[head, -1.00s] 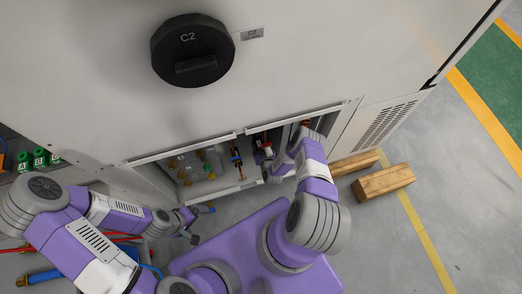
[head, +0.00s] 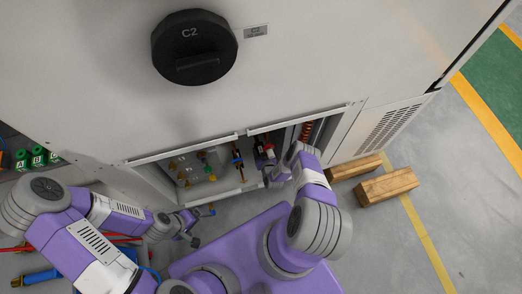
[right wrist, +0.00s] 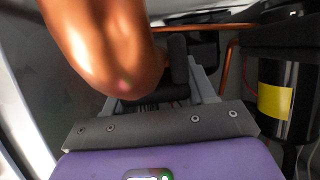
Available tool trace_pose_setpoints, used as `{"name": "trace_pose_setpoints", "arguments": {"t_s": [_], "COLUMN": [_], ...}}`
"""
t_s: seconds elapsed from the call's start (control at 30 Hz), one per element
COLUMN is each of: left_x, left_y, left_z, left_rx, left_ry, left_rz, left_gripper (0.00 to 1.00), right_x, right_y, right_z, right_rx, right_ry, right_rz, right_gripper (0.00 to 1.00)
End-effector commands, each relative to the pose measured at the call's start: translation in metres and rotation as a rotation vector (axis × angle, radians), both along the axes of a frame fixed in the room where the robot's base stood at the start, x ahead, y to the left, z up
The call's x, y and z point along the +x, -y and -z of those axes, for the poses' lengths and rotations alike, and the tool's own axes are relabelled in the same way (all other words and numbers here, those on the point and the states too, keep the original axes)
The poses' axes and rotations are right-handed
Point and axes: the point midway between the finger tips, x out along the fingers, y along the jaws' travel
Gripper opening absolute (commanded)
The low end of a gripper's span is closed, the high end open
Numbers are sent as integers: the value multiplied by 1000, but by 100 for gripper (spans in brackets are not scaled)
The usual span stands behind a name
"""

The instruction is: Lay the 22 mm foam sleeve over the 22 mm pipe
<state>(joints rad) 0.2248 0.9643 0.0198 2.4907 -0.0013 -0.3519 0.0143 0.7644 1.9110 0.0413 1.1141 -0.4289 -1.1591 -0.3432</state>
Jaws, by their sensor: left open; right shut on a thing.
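My right gripper (right wrist: 178,78) is shut at the centre of the right wrist view. What it holds is mostly hidden behind a large copper-coloured curve; only dark grey and black shapes show between the fingers. I cannot make out the foam sleeve for certain. In the head view the right arm reaches to the right half of the low cabinet opening, and its fingertips are hard to tell. A thin copper pipe (right wrist: 229,62) bends beyond the fingers; its size cannot be read. My left gripper (head: 194,228) is open and empty, outside the opening at its lower left.
A copper coil (head: 307,131) stands in the opening's right part and looms close in the right wrist view (right wrist: 110,45). A black cylinder with a yellow label (right wrist: 275,100) stands at right. Valves and fittings (head: 195,168) fill the left bay. Two wooden blocks (head: 388,186) lie on the floor.

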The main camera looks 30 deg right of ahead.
Motion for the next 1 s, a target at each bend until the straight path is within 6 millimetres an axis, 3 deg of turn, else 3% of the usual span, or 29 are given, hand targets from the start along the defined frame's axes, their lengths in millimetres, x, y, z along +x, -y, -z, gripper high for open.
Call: {"name": "trace_pose_setpoints", "arguments": {"t_s": [0.17,0.2,0.37,0.73,1.0], "left_x": [0,0,0,0,0], "left_y": [0,0,0,0,0], "left_z": [0,0,0,-4,-29], "left_rx": [0,0,0,0,0], "left_ry": [0,0,0,0,0], "left_rz": [0,0,0,0,0], "left_gripper": [100,100,100,100,100], "right_x": [0,0,0,-5,-45], "right_y": [0,0,0,-1,-11], "right_z": [0,0,0,-3,-22], "right_rx": [0,0,0,0,1], "right_ry": [0,0,0,-1,-3], "right_rz": [0,0,0,0,-1], "right_gripper": [26,59,84,84,84]}}
